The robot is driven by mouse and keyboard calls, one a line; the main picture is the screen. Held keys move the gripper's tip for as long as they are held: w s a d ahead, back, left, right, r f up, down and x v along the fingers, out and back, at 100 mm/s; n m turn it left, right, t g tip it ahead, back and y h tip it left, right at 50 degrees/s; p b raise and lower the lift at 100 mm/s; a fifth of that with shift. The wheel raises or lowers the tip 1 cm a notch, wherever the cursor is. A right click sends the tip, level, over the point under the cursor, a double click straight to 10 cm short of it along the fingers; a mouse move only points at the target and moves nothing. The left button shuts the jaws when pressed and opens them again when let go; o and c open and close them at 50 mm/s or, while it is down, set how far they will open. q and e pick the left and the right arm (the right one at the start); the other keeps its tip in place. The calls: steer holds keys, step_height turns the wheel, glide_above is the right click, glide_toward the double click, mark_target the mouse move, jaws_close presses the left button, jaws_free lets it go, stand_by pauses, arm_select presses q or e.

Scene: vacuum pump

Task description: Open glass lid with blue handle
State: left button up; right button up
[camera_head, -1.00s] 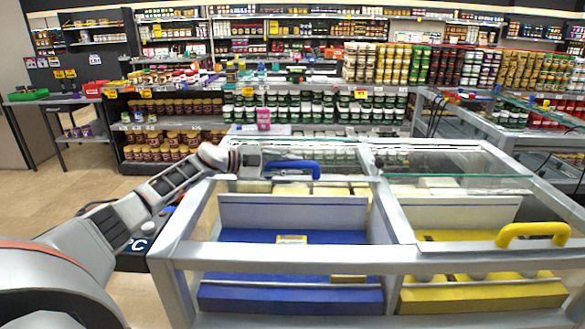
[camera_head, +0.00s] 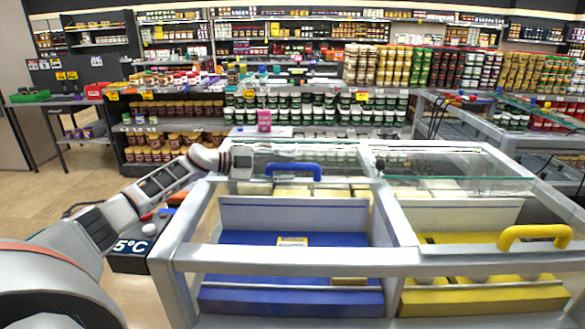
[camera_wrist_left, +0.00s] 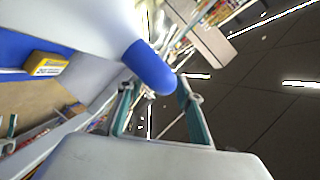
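The blue handle (camera_head: 293,170) is an arch on the glass lid over the left, blue-lined compartment. It stands toward the far end of that compartment, and the front part looks uncovered. My left gripper (camera_head: 268,154) is just behind and left of the handle in the head view; its fingers are hard to make out there. In the left wrist view the two teal fingers (camera_wrist_left: 156,94) are spread apart, with the rounded end of the blue handle (camera_wrist_left: 150,68) near and between their tips. I cannot tell whether they touch it. My right gripper is not in view.
The freezer's grey frame (camera_head: 300,258) runs across the front. A yellow handle (camera_head: 533,236) is on the right compartment's lid. A pink box (camera_head: 264,120) stands behind the freezer. Shelves of jars fill the back. Open floor lies to the left.

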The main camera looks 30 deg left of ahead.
arm_select(q)
steer(key=v, duration=0.9)
steer(key=shift+a, duration=0.15)
